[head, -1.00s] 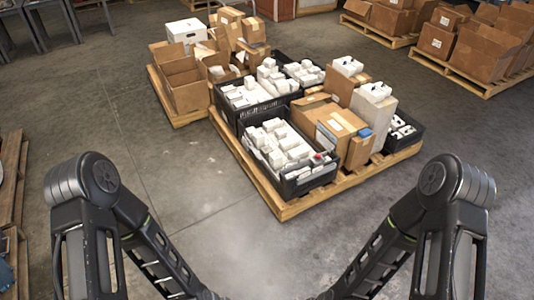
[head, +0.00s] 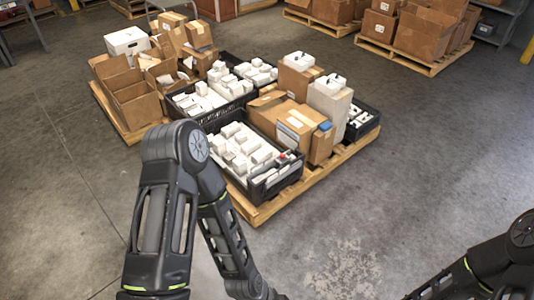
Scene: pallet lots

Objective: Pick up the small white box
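Several small white boxes lie in the black crates on the pallet; I cannot tell which one is meant. The front black crate (head: 262,192) holds many, such as a white box (head: 236,160). The middle black crate (head: 176,108) and one behind it hold more. Two white boxes, one on a brown carton (head: 298,61) and one on a tall pale carton (head: 332,80), sit higher up. My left arm stands in front of the pallet's left part; its gripper is out of view below. My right arm enters at the lower right, its gripper also out of view.
The wooden pallet (head: 262,212) carries crates and cartons. A second pallet with open cartons (head: 132,98) adjoins it behind left. Another loaded pallet (head: 412,57) stands at the back right. The concrete floor to the right and left is clear.

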